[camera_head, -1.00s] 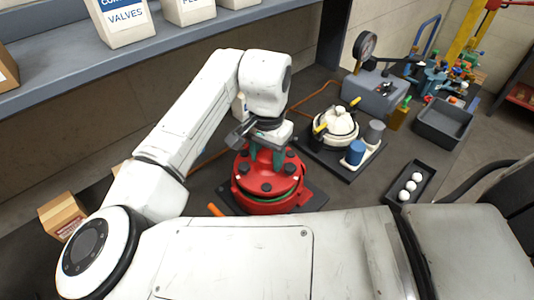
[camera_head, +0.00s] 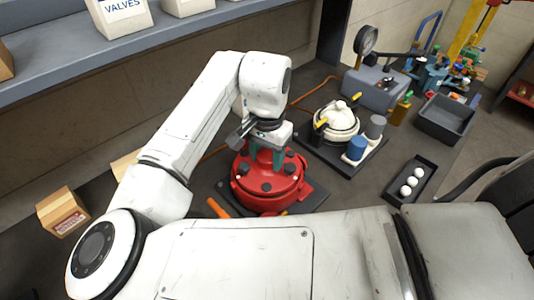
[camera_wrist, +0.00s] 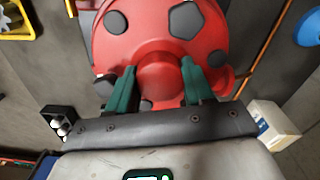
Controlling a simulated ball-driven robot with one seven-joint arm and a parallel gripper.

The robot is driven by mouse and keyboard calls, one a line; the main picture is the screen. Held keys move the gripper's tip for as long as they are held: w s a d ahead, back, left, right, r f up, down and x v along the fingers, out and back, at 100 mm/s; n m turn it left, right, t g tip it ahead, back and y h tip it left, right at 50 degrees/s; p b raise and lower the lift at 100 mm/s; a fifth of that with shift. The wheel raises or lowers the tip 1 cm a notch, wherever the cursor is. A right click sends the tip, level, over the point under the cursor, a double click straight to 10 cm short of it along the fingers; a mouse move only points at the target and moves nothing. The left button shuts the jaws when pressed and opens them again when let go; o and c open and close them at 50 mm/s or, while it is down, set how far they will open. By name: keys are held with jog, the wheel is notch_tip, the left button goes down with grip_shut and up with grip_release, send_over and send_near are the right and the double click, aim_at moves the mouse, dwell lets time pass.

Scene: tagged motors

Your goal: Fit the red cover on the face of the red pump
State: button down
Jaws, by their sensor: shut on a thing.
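The red cover (camera_head: 284,178), a disc with dark bolt heads, lies flat over the red pump (camera_head: 262,205) on a dark base plate. No gap shows between cover and pump from this side; the far side is hidden. My gripper (camera_head: 268,156) points down from above with its green fingers shut on the raised round hub of the cover. In the wrist view the cover (camera_wrist: 145,25) fills the upper middle, and my gripper (camera_wrist: 160,85) has one finger on each side of the hub.
A cream pump (camera_head: 336,118) stands on a board to the right with a blue cylinder (camera_head: 355,149) and a grey one. A tray (camera_head: 407,183) of white balls lies further right. An orange handle (camera_head: 217,207) lies left of the red pump. A cardboard box (camera_head: 62,212) stands at left.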

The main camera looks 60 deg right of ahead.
jog(key=shift+f, duration=0.35)
jog(key=shift+c, duration=1.8)
grip_release()
jog(key=shift+f, duration=0.1)
notch_tip(320, 180, up, 6)
jog(key=p, duration=0.5)
notch_tip(320, 180, up, 11)
jog(key=b, duration=0.1)
